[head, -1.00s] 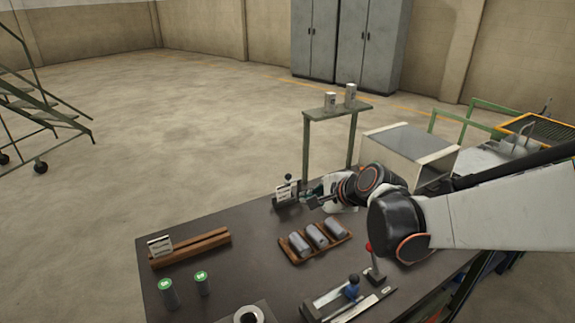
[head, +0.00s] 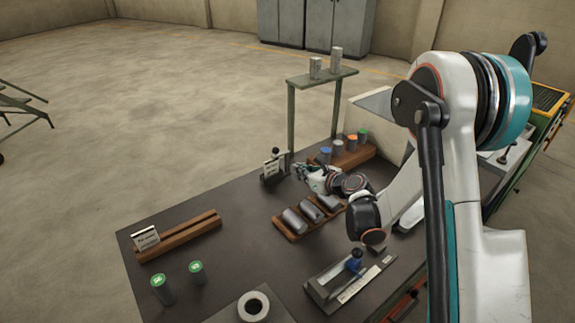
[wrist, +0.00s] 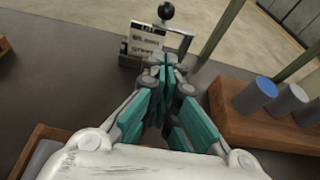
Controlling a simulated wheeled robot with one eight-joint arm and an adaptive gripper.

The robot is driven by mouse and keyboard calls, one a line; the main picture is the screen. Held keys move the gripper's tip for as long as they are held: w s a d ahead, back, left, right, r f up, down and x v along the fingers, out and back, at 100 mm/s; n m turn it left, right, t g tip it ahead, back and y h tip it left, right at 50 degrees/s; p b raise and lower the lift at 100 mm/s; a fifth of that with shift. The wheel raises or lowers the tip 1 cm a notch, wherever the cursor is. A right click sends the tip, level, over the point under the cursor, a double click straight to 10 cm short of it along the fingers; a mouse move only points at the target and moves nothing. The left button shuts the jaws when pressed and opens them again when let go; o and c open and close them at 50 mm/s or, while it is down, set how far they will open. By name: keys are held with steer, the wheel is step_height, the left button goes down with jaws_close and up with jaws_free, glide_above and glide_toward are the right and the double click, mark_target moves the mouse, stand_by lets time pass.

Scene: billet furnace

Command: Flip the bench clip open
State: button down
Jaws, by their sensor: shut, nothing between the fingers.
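The bench clip (head: 270,176) stands near the back edge of the dark bench, with a white printed card in it and a black ball knob on top. In the wrist view the clip (wrist: 132,62) is just beyond my fingertips, its knob up and a grey bar at its right. My gripper (head: 297,171) is right of the clip in the head view, low over the bench. In the wrist view my gripper's teal fingers (wrist: 167,68) are together and empty, overlapping the clip's lower right. I cannot tell whether they touch it.
A wooden rack (wrist: 230,118) with several capped cylinders lies right of my gripper. A wooden tray (head: 288,233) of grey cylinders is in front. A green stand (head: 322,76) rises behind. A wooden card holder (head: 180,236) sits left; bench between is clear.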

steer(key=shift+w+d+f, duration=0.1)
steer(key=shift+w+f, duration=0.05)
steer(key=shift+f, duration=0.1)
steer(key=b+x, duration=0.2)
steer(key=x, duration=0.8)
